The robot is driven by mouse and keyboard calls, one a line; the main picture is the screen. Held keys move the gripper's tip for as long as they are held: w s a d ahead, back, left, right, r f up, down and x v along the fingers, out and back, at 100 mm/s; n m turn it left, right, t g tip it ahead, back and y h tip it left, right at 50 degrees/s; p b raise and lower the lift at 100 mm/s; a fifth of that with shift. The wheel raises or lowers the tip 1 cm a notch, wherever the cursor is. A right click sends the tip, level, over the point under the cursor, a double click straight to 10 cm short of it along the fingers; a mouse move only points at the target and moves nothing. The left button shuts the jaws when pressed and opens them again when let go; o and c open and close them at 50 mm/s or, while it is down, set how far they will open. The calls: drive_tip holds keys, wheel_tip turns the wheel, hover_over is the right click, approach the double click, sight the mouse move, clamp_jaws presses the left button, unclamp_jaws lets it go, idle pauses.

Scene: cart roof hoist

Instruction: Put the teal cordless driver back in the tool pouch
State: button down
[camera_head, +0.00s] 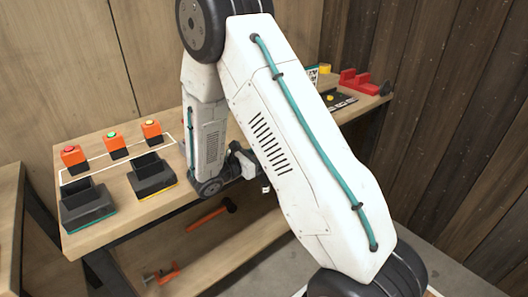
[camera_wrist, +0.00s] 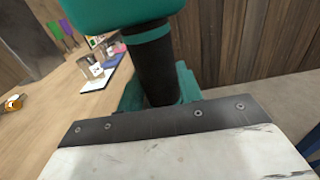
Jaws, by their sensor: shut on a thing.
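The teal cordless driver (camera_wrist: 155,65) fills the upper middle of the wrist view, with a dark grip, a teal band and a teal body cut off by the top edge. My gripper (camera_wrist: 160,93) has its teal fingers closed around the lower part of the dark grip. In the head view my arm hides the driver, and I cannot make out the fingertips. I cannot pick out a tool pouch for certain in either view.
The wooden bench (camera_head: 135,211) carries two black open-topped holders, one teal-trimmed (camera_head: 88,208) and one yellow-trimmed (camera_head: 151,176), before several orange button boxes (camera_head: 112,140). A red item (camera_head: 355,81) stands at the right end. A hammer (camera_head: 210,215) lies below. Metal cups (camera_wrist: 90,68) stand on the bench.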

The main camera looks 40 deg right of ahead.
drive_tip(key=c, duration=0.9)
unclamp_jaws()
drive_tip(key=shift+f, duration=0.15)
drive_tip(key=shift+o, duration=0.2)
drive_tip(key=shift+a, duration=0.1)
